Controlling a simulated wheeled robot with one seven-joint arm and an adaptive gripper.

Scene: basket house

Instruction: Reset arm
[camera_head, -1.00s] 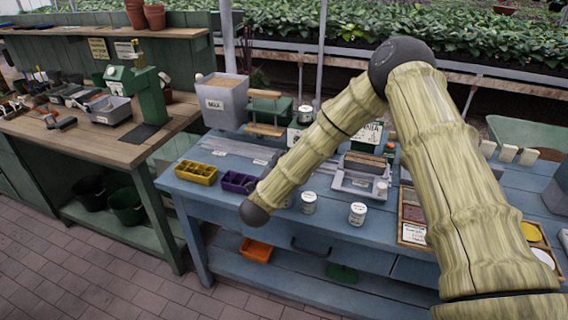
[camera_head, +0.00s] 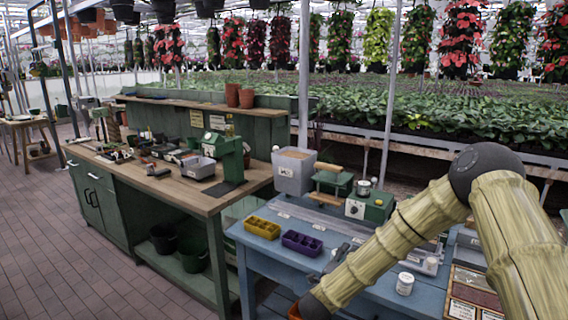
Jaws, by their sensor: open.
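My arm (camera_head: 400,235), with pale bamboo-like segments, reaches in from the lower right. It bends at a dark round joint (camera_head: 487,172) and slopes down left to a second dark joint (camera_head: 314,306) at the bottom edge, in front of the blue table (camera_head: 262,262). My gripper is not seen clearly anywhere. A dark grey elongated piece (camera_head: 336,258) shows between the purple tray and my arm; I cannot tell if it is a tool or part of my arm.
The blue table holds a yellow tray (camera_head: 262,228), a purple tray (camera_head: 301,243), a grey bin (camera_head: 294,172), a green scale-like box (camera_head: 369,205) and a white jar (camera_head: 405,284). A green wooden workbench (camera_head: 215,205) stands left. Brick floor (camera_head: 60,260) is clear at far left.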

